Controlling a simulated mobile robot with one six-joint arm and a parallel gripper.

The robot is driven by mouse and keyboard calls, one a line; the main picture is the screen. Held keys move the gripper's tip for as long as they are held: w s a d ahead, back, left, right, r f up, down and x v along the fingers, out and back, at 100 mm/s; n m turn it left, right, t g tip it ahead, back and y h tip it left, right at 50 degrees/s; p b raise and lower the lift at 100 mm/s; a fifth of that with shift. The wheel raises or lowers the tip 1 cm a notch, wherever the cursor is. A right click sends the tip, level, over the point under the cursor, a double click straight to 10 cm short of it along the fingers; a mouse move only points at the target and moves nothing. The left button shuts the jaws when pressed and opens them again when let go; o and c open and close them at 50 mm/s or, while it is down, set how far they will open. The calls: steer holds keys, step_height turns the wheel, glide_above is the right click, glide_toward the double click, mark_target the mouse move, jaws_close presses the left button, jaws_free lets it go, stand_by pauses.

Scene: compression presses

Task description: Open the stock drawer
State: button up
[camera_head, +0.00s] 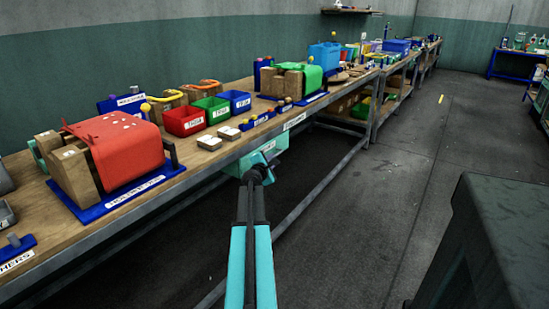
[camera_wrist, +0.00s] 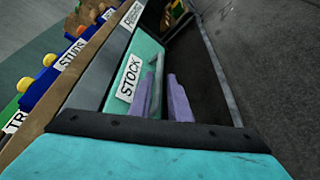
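The stock drawer (camera_head: 267,156) is a teal box hanging under the front edge of the long workbench. Its teal front, with a white STOCK label (camera_wrist: 129,78), shows in the wrist view. A pale upright handle (camera_wrist: 146,98) stands on that front, right of the label. My gripper (camera_wrist: 167,85) has purple fingers right at the handle.
The workbench (camera_head: 225,158) carries a red press (camera_head: 120,150), a green press (camera_head: 300,80) and red, green and blue bins (camera_head: 236,101). A metal rail (camera_head: 310,195) runs low under it. The floor (camera_head: 390,190) to the right is clear. A dark cabinet (camera_head: 490,240) stands at lower right.

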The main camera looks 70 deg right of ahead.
mark_target(274, 157)
steer(key=shift+x, duration=2.05)
steer(key=shift+c, duration=0.4)
jaws_close()
